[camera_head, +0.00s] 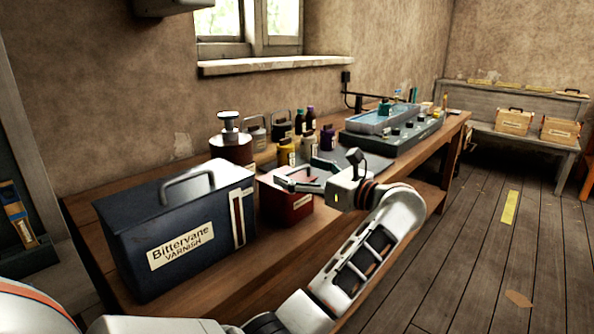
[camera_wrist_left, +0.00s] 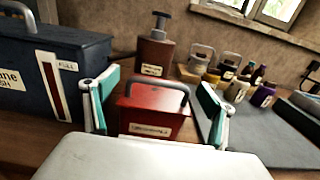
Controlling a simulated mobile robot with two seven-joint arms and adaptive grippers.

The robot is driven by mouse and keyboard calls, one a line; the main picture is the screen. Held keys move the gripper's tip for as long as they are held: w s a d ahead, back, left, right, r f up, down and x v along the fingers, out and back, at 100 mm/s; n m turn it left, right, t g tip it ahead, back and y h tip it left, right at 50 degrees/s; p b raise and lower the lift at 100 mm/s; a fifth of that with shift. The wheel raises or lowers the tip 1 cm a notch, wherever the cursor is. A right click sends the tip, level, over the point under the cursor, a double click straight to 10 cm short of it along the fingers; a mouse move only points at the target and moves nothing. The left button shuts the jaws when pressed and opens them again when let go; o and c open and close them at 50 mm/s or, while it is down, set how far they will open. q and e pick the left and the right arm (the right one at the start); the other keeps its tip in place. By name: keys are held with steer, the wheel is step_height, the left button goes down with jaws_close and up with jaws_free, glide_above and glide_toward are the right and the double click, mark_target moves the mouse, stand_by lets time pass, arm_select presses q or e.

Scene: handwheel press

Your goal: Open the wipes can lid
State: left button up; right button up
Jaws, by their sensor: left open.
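A small red can (camera_head: 288,205) with a pale label stands on the workbench, right of the big blue varnish box. I take it for the wipes can; its label is too small to read. In the left wrist view the red can (camera_wrist_left: 150,118) shows a grey handle on top, and its lid looks shut. My left gripper (camera_head: 300,174) is open over the can's top. In the left wrist view its teal-lined fingers (camera_wrist_left: 156,98) stand either side of the can, with space between them. I cannot tell whether they touch it. My right gripper is not in view.
A blue Bittervane varnish box (camera_head: 175,225) with a top handle stands close left. A brown pump bottle (camera_head: 231,146) and several small bottles stand behind. A grey mat (camera_wrist_left: 270,135) lies to the right, with a tray-topped machine (camera_head: 390,126) farther along the workbench (camera_head: 225,290).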

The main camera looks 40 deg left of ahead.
arm_select(q)
steer(key=shift+a, duration=0.5)
steer(key=shift+c, duration=0.3)
